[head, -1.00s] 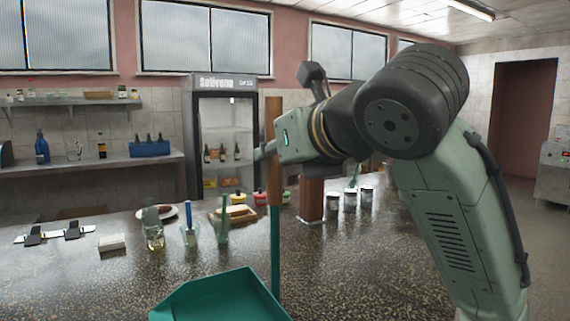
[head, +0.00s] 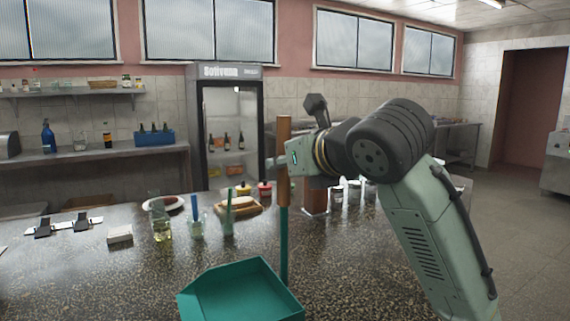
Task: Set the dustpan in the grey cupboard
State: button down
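The teal dustpan (head: 238,292) has a long upright handle with a brown upper part. Its pan shows low in the head view, in front of or over the dark speckled counter; I cannot tell whether they touch. My gripper (head: 277,161) is at the brown part of the handle and appears shut on it, with the fingers partly hidden behind the handle. I cannot pick out a grey cupboard for certain in this view.
The dark counter (head: 90,285) holds glasses with brushes (head: 197,226), a bread board (head: 236,209), a white block (head: 119,234) and jars. A dark-framed glass-door fridge (head: 231,130) stands behind it. Open floor (head: 520,225) lies at the right, before a doorway (head: 522,110).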

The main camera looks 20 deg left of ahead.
jog(key=shift+f, duration=0.3)
jog(key=shift+f, duration=0.2)
jog(key=c, duration=1.4)
grip_release()
jog(key=shift+c, duration=0.2)
